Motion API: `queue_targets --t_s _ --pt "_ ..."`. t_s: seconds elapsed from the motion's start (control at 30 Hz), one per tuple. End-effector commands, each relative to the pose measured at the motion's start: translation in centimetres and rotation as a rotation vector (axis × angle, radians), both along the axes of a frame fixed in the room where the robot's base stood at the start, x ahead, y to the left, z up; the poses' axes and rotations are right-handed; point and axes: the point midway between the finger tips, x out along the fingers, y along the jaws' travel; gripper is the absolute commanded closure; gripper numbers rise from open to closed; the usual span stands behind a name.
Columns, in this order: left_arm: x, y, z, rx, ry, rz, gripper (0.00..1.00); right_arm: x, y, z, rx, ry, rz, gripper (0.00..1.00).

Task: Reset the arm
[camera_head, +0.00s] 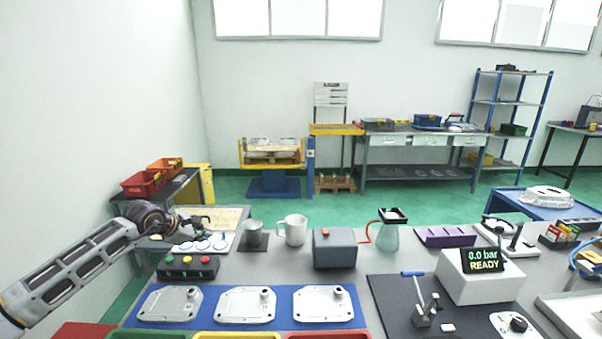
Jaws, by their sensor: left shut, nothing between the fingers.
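My left arm comes in from the left in the head view. My left gripper (205,222) is shut and empty, at the left end of the table near a white board with round pieces (202,243). It is above and behind a dark button box (187,267) with red, yellow and green buttons. My right gripper is not in view.
Several aluminium castings (246,305) lie on a blue mat at the front. A metal cup (254,233), a white mug (293,230), a grey box (335,248) and a glass jug (387,238) stand behind them.

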Motion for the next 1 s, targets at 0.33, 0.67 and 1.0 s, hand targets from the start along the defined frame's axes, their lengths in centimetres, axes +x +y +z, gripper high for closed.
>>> queue_targets --t_s 0.33,0.67,1.0 --pt "0.0 0.0 3.7 0.000 0.000 0.000 1.00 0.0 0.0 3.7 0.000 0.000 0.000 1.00" --pt "0.0 0.0 6.8 0.000 0.000 0.000 1.00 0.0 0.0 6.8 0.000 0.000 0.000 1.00" --pt "0.0 0.0 8.2 0.000 0.000 0.000 1.00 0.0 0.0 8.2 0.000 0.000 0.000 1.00"
